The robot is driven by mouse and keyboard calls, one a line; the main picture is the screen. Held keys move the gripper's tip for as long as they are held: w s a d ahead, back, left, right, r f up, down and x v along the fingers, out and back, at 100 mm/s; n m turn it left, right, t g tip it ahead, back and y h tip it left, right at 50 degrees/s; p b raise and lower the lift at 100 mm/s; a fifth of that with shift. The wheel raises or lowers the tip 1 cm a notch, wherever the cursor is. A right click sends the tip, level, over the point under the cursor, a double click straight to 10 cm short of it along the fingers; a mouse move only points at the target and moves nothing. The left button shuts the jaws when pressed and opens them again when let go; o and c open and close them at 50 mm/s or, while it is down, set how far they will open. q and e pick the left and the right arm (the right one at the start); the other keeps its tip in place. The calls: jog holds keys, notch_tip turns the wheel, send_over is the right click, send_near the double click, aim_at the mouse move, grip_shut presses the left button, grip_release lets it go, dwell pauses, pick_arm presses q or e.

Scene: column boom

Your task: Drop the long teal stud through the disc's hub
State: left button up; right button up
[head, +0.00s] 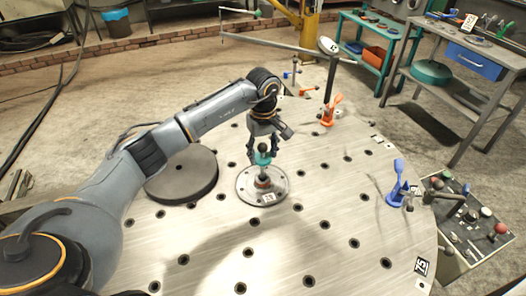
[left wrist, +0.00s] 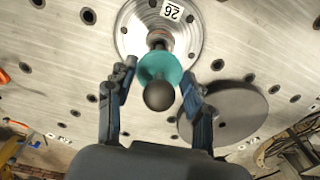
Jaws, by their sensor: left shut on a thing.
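The teal stud (head: 263,159) has a dark ball on top and a wide teal collar. In the left wrist view the stud (left wrist: 160,68) shows its ball towards me, with its lower part running down over the disc's middle. The pale metal disc (head: 245,191) lies flat on the round table; it also shows in the left wrist view (left wrist: 129,36). My left gripper (head: 263,153) is shut on the stud and holds it upright above the hub (head: 262,182). Whether the stud's lower end is inside the hub is hidden. My right gripper is out of view.
The perforated round table (head: 310,225) is mostly clear. A dark grey round plate (head: 182,175) lies left of the disc. An orange clamp (head: 330,112) and a blue clamp (head: 397,186) stand at the right. A control box (head: 465,218) is beside the table's right edge.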

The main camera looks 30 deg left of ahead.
aim_at(263, 169)
pick_arm(q)
jog(key=shift+f+b, duration=1.05)
jog(key=shift+f, duration=0.3)
dwell(0.4)
jog(key=shift+f+b, duration=1.75)
jog(key=shift+f, duration=0.35)
dwell(1.2)
jog(key=shift+f+b, duration=0.15)
jog(key=shift+b, duration=0.2)
dwell(1.3)
jog(key=shift+f+b, duration=0.35)
jog(key=shift+f, duration=0.1)
dwell(0.4)
jog(key=o, duration=0.9)
jog(key=shift+r, duration=0.1)
